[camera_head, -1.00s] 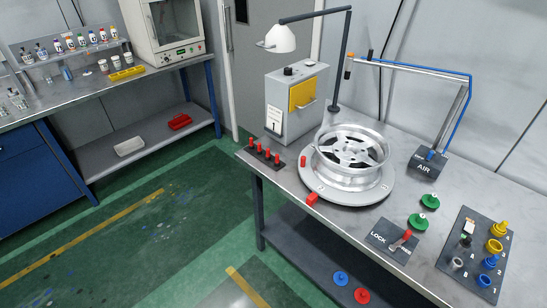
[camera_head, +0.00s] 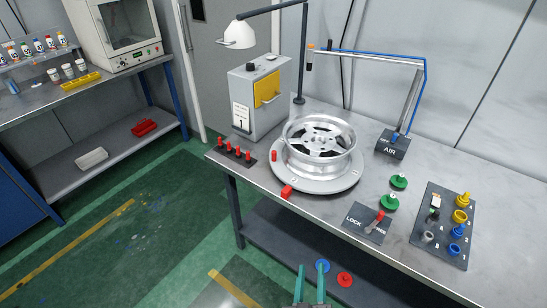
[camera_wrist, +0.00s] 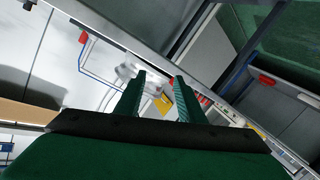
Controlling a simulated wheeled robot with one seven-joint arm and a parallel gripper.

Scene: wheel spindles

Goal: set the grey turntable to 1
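The grey turntable (camera_head: 325,187) is a round plate on the workbench, with a silver spoked wheel (camera_head: 320,140) lying on it. Small marks show on its rim, too small to read. A red peg (camera_head: 274,156) stands at its left side and a red block (camera_head: 286,191) sits at its front left edge. A card with a "1" (camera_head: 241,120) is on the grey cabinet. A LOCK plate (camera_head: 358,220) has a red-handled lever (camera_head: 379,216) tilted to the right, covering part of the right-hand word. My gripper (camera_head: 311,267) is low in front of the bench; its teal fingers (camera_wrist: 160,78) are apart and empty.
Red pegs (camera_head: 234,151) stand in a rack at the bench's left. Green knobs (camera_head: 390,202), a panel of coloured plugs (camera_head: 443,232) and the AIR stand (camera_head: 393,145) are to the right. A lamp (camera_head: 238,36) overhangs the cabinet. Blue and red discs lie below the bench front.

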